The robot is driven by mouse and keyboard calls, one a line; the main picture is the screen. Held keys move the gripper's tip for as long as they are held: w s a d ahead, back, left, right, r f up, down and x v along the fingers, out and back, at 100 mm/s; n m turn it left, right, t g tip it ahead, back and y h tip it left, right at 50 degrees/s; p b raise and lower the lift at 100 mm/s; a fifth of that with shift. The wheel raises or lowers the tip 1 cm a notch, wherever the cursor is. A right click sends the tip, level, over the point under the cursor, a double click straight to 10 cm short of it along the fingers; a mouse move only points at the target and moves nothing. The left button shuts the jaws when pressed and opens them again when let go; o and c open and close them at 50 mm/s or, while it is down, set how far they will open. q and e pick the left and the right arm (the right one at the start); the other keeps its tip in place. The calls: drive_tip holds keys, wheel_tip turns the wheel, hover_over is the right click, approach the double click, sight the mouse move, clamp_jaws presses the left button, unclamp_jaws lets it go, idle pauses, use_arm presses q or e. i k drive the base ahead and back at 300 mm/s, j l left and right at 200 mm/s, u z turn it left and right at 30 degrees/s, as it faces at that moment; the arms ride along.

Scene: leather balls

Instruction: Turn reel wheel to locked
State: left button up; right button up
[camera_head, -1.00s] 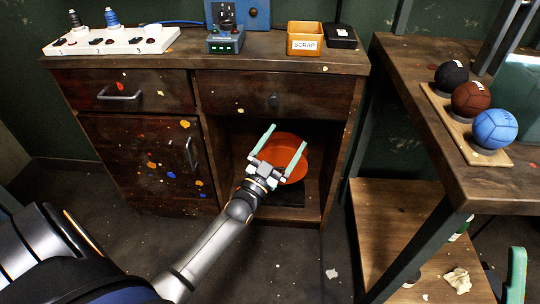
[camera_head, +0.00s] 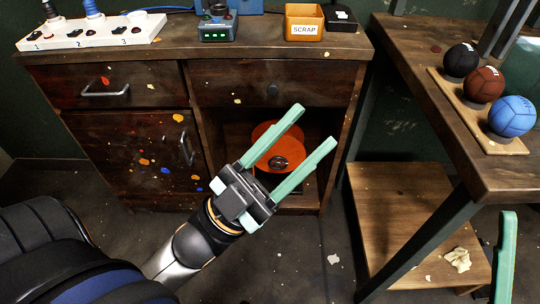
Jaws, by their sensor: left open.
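The orange reel wheel (camera_head: 263,151) sits inside the open lower right compartment of the wooden cabinet. A round metal hub shows at its middle. My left gripper (camera_head: 317,124) is in front of the cabinet with two green fingers spread wide and nothing between them. The fingers point up and to the right, and in the picture the left finger overlaps part of the wheel. I cannot tell whether it touches the wheel. A green finger of my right gripper (camera_head: 506,258) shows at the lower right edge; the rest is out of view.
The cabinet top holds a white switch strip (camera_head: 92,31), a small device with green lights (camera_head: 219,31), an orange SCRAP bin (camera_head: 304,22) and a black box (camera_head: 341,18). Three balls stand on a wooden board (camera_head: 468,110) on the right table. Crumpled scrap (camera_head: 458,259) lies on its lower shelf.

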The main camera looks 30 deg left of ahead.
sight(278, 163)
drive_tip(key=i+j+z, duration=0.1)
drive_tip(key=j, duration=0.85)
drive_tip(key=j+z, duration=0.1)
drive_tip(key=j, duration=0.8)
drive_tip(key=j+z, duration=0.1)
drive_tip(key=z, duration=0.9)
